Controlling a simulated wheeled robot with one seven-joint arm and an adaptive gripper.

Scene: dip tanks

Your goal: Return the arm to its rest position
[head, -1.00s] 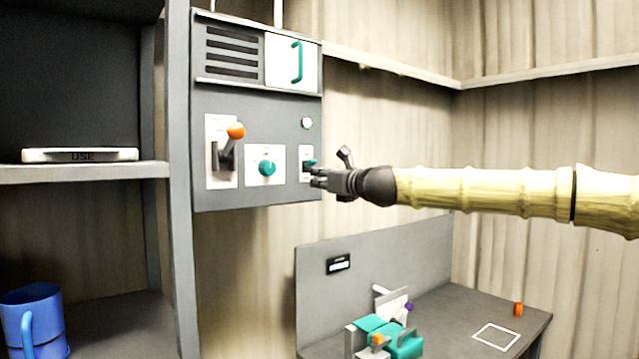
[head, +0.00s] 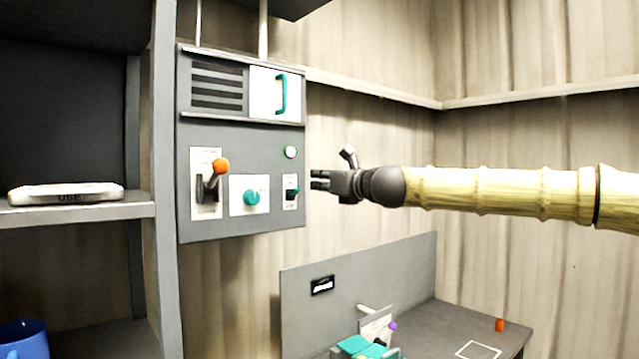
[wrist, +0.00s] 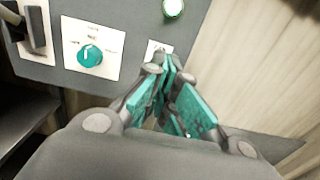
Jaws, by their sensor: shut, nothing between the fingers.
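My gripper (head: 320,180) is at the end of my outstretched arm in the head view, just right of the grey control panel (head: 240,225). A small gap shows between its fingertips and the small teal switch (head: 292,193). In the wrist view my gripper (wrist: 168,65) is shut and empty, with its teal finger pads together. The fingers cover part of the small switch's white plate there. The teal knob (wrist: 90,55) and the round green-white light (wrist: 173,8) are beside and above the fingers.
The panel also bears an orange-tipped lever (head: 221,166) and a white door with a teal handle (head: 281,94). A shelf (head: 130,210) with a white tray-like object (head: 65,193) stands left. A grey bench (head: 450,325) is below. Open space lies between my arm and the wall.

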